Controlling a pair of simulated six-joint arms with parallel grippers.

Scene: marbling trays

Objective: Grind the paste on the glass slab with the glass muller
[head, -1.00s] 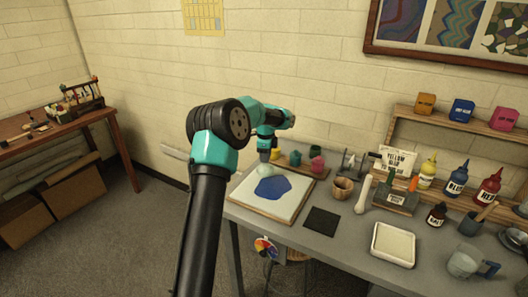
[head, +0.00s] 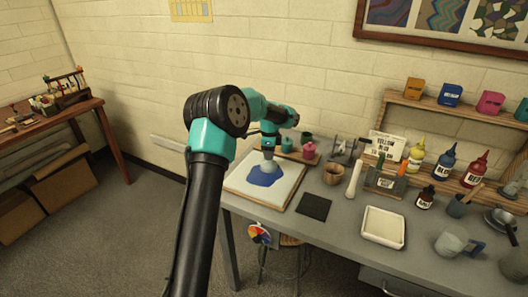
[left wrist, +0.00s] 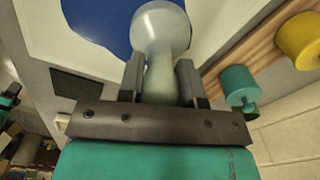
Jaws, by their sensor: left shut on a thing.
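The glass slab (head: 236,180) is a white plate in a wooden frame at the left end of the grey table. A blue paste patch (head: 262,181) is spread on its middle. The pale glass muller (head: 268,167) stands on the paste, toward its upper side. My left gripper (head: 269,150) is shut on the muller's handle from above. In the left wrist view the muller (left wrist: 160,30) is between the two fingers (left wrist: 158,85), with the blue paste (left wrist: 95,22) beside its head. My right gripper is not in view.
Small coloured pots, such as a pink one (head: 309,150), stand behind the slab. A wooden cup (head: 333,174), a dark square (head: 314,206) and a cream tray (head: 383,228) lie to the right. Dye bottles (head: 443,163) stand farther right.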

